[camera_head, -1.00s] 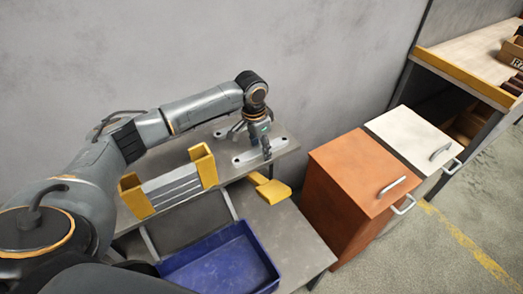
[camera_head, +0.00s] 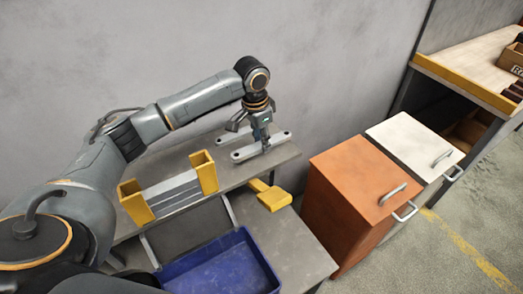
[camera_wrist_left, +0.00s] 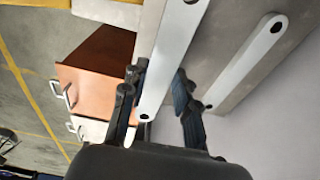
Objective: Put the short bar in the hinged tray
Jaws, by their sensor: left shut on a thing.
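My left gripper (camera_head: 266,148) is shut on a flat grey bar (camera_head: 244,154) with a hole at each end, at the right part of the grey bench top. In the left wrist view this bar (camera_wrist_left: 172,55) lies between the two fingers (camera_wrist_left: 158,105). I take it to be the short bar. A second holed bar (camera_wrist_left: 245,65) lies beside it, apart from the fingers. A blue tray (camera_head: 225,268) stands below at the front, open on top and empty where visible. A dark grey panel (camera_head: 190,232) tilts up behind it, perhaps its lid. My right gripper is out of view.
A rack with yellow ends (camera_head: 136,202) and grey slats stands left of the bar. A yellow piece (camera_head: 273,198) juts out at the bench front. Orange (camera_head: 355,180) and white (camera_head: 412,145) cabinets stand to the right. A wall is close behind.

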